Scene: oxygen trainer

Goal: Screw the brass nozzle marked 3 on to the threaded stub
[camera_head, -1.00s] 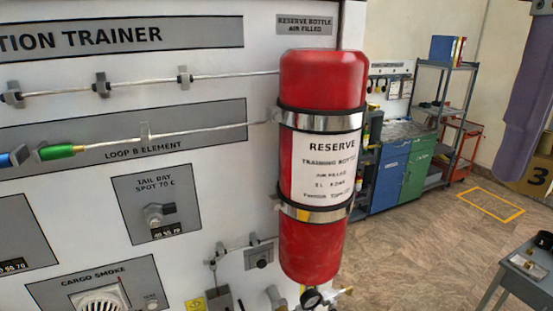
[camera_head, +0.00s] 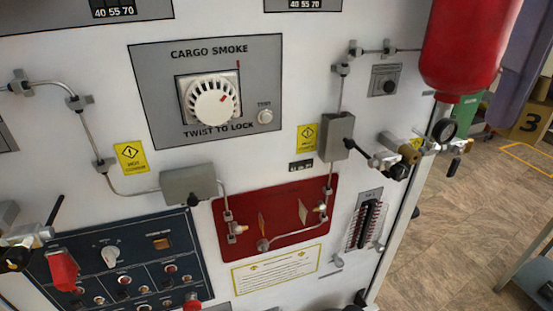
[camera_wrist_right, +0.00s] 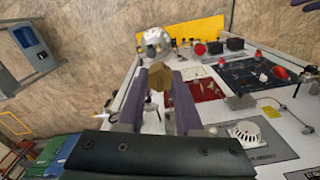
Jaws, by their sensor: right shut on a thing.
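My right gripper (camera_wrist_right: 160,84) is shut on a brass-coloured piece, which I take to be the brass nozzle (camera_wrist_right: 159,76). No number on it is readable. In the head view only a purple part of this gripper (camera_head: 513,55) shows at the upper right, close to the camera and apart from the panel, and the nozzle is hidden there. The red plate (camera_head: 285,238) low on the white panel carries small pipe fittings, one at left (camera_head: 238,229) and one at right (camera_head: 322,210). I cannot tell which is the threaded stub.
A red bottle (camera_head: 465,45) overhangs the panel's upper right. The cargo smoke dial (camera_head: 212,98) and thin pipes lie above the plate. Open floor (camera_head: 470,220) is at right.

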